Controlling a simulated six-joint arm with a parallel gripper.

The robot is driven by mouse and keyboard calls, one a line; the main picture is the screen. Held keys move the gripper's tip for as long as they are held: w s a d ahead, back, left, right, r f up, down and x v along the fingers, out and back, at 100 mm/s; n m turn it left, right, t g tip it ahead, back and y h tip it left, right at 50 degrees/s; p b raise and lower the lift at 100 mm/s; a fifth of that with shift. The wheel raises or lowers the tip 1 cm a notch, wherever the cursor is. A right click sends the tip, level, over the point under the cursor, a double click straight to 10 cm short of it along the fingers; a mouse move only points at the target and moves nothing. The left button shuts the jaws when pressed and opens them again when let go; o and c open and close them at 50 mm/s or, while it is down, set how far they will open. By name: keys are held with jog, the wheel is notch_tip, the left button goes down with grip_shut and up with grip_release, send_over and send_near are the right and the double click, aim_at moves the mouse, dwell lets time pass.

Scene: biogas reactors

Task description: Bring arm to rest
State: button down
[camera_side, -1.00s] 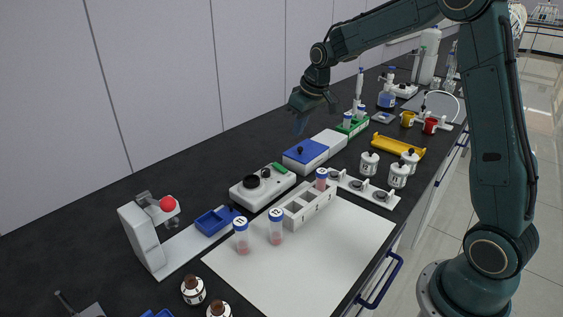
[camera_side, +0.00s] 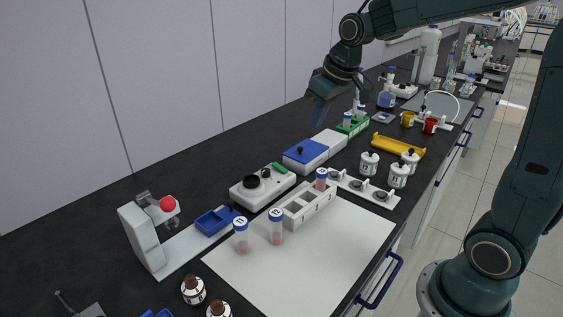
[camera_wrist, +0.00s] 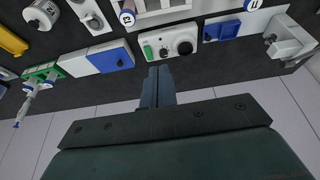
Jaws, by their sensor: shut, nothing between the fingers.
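My gripper (camera_side: 318,112) is in the air above the back of the dark bench, over the area behind the blue-and-white box (camera_side: 305,152). Its fingers point down and are closed together with nothing between them. In the wrist view the shut fingers (camera_wrist: 158,88) show at the middle, with the white device with a dial and green button (camera_wrist: 168,44) just beyond their tips. The gripper touches nothing that I can see.
Two blue-capped tubes (camera_side: 276,228) stand on the white mat (camera_side: 330,262). A white rack (camera_side: 305,207) holds another tube. White jars (camera_side: 398,175), a yellow tray (camera_side: 399,146) and a green rack (camera_side: 352,126) stand to the right. The wall rises behind the bench.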

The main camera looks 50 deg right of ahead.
jog(key=s+a, duration=0.3)
jog(key=s, duration=0.7)
jog(key=s+a+t, duration=0.1)
jog(key=s+a, duration=0.2)
jog(key=s, duration=0.8)
jog(key=shift+s+r, duration=0.3)
jog(key=shift+r, duration=0.15)
